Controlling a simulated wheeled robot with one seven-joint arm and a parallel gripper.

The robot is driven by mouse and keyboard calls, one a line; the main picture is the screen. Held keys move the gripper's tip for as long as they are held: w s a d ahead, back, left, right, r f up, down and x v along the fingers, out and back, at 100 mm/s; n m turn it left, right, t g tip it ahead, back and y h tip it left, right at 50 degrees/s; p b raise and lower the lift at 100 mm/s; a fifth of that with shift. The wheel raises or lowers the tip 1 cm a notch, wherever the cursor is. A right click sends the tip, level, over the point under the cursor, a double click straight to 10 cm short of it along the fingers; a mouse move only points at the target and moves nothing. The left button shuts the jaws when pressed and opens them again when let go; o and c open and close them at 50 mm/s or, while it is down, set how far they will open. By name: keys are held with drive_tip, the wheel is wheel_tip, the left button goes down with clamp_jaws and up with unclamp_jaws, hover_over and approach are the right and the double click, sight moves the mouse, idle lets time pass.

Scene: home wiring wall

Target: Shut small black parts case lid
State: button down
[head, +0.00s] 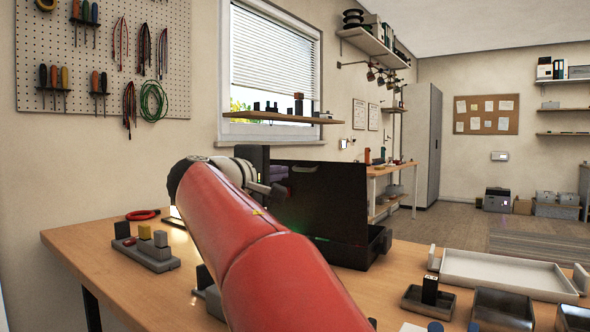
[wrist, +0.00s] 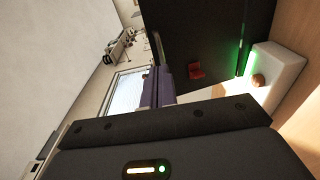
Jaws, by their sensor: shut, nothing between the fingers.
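The small black parts case stands on the wooden workbench, its lid (head: 330,205) raised and nearly upright. Part of its low black base (head: 380,242) shows at the lid's right; my red arm hides some of the rest. My gripper (head: 278,190) is at the lid's left edge in the head view. I cannot tell whether it touches the lid. In the wrist view its fingers (wrist: 158,88) are together and empty, beside a large dark panel (wrist: 205,35) that looks like the lid.
A grey block with colored pieces (head: 148,250) and a red ring (head: 142,214) lie at the bench's left. A pale tray (head: 500,274) and small dark bins (head: 502,308) fill the right front. A shelf (head: 280,117) crosses the window above my gripper.

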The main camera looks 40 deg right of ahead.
sight(302, 169)
drive_tip(key=x, duration=0.6)
drive_tip(key=shift+w+d+p, duration=0.1)
drive_tip(key=shift+d+p, duration=0.15)
drive_tip(key=shift+p, duration=0.15)
